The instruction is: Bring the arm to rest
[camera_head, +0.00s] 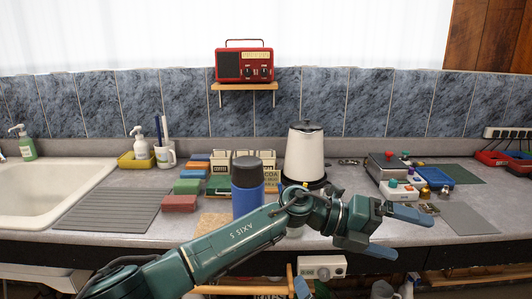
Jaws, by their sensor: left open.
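My left arm (231,245) comes in from the lower left and stretches across the front of the counter to the right. Its gripper (410,235) is open and empty, with its two blue-grey fingers apart and pointing right. It is in front of the counter's front edge, right of the kettle. The forearm passes in front of a blue bottle with a dark cap (247,188) and hides its lower part.
The counter (130,235) holds a white kettle (304,156), coloured blocks (180,203), a control box with buttons (398,190) and a grey mat (467,218). A sink (45,190) is at left. A red radio (244,65) stands on a wall shelf.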

